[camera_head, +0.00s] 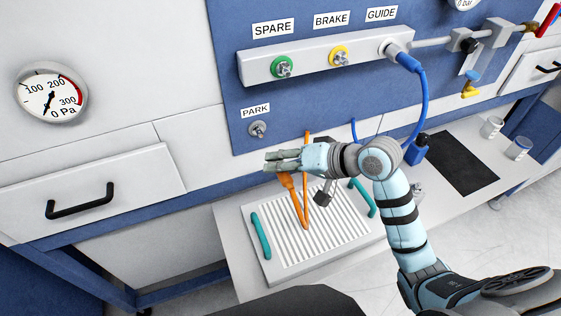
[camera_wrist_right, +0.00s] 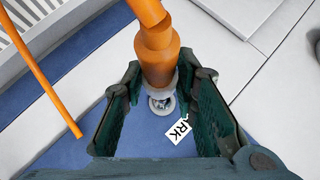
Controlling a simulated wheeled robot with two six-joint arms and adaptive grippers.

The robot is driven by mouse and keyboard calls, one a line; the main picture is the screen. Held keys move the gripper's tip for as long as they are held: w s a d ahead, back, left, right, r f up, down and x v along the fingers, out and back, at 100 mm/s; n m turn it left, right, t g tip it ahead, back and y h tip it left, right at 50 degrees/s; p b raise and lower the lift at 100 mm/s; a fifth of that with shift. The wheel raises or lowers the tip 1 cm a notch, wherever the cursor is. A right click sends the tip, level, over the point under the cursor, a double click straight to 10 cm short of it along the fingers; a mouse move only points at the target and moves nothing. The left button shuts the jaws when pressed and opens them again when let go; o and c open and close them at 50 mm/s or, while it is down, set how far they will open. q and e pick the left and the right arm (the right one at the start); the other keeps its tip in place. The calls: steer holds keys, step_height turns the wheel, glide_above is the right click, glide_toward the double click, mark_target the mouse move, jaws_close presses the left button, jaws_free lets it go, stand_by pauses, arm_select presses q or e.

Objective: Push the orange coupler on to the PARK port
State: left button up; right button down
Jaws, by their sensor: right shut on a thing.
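The PARK port (camera_head: 258,129) is a small metal fitting on the blue panel, below its PARK label (camera_head: 255,111). It is bare in the head view. My right gripper (camera_head: 270,162) is just below and right of the port, shut on the orange coupler (camera_head: 286,180), with its orange hose hanging down. In the right wrist view the coupler (camera_wrist_right: 158,58) is between the fingertips (camera_wrist_right: 167,77). Its pale collar lies close to the PARK port (camera_wrist_right: 161,104) there, and the remaining gap is hard to judge. My left gripper is not in view.
The white manifold (camera_head: 310,61) above has the SPARE port (camera_head: 282,67), the BRAKE port (camera_head: 339,56) and the GUIDE port, where a blue hose (camera_head: 423,90) is plugged in. A ribbed tray (camera_head: 262,265) with teal handles lies below. A pressure gauge (camera_head: 50,93) is at left.

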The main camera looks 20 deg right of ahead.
steer(key=shift+s+a+r+p, duration=0.15)
steer(key=shift+r+p, duration=0.1)
steer(key=shift+p, duration=0.15)
steer(key=shift+w+h, duration=0.25)
steer(key=shift+h, duration=0.05)
steer(key=w, duration=0.5)
steer(key=shift+w+a+f, duration=0.1)
steer(key=shift+a+f, duration=0.1)
steer(key=shift+a, duration=0.05)
steer(key=shift+p, duration=0.3)
steer(key=shift+p, duration=0.35)
steer(key=shift+p, duration=0.5)
